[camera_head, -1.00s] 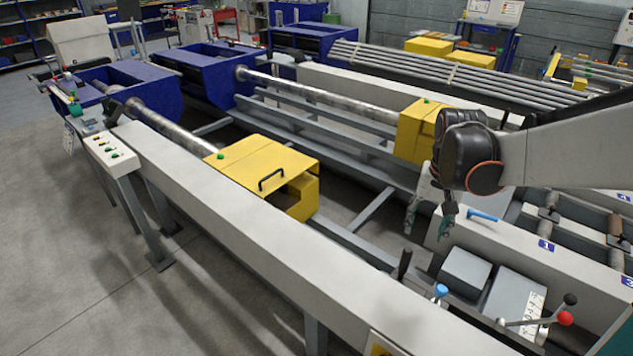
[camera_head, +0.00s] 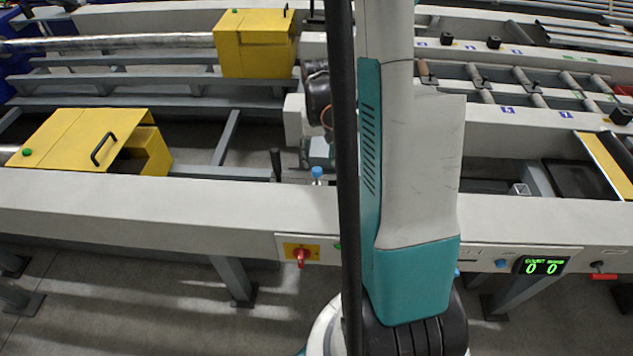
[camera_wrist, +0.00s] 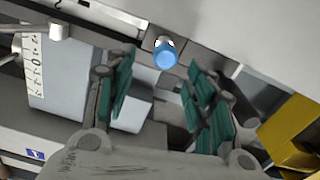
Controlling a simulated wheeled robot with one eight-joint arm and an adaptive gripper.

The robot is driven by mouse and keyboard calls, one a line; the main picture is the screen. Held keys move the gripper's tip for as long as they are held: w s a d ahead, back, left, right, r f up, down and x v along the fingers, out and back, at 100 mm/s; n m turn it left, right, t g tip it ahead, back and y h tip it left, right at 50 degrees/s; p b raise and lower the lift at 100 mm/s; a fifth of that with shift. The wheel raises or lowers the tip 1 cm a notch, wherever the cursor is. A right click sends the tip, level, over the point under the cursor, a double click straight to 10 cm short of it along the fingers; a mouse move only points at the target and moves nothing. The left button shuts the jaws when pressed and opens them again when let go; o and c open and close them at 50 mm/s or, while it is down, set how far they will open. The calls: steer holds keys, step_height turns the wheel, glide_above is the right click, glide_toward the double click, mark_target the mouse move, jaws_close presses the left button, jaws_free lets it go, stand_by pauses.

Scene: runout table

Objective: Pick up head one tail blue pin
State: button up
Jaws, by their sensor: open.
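A blue-topped pin (camera_head: 317,172) stands at the inner edge of the near grey beam, just left of my arm. In the head view my arm hides most of the gripper.
A yellow cover (camera_head: 75,140) with a black handle is at left, another yellow cover (camera_head: 252,45) behind. A black lever (camera_head: 276,163) stands left of the pin. A yellow part (camera_wrist: 290,135) is close to the right finger. A red knob (camera_head: 300,256) is on the beam's front.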

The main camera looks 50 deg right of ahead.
mark_target(317, 170)
steer(key=shift+a+f+b, duration=0.2)
steer(key=shift+f+b, duration=0.55)
steer(key=shift+f, duration=0.7)
steer(key=shift+a+f+b, duration=0.2)
steer(key=shift+f+b, duration=0.5)
steer(key=shift+f, duration=0.7)
jaws_close()
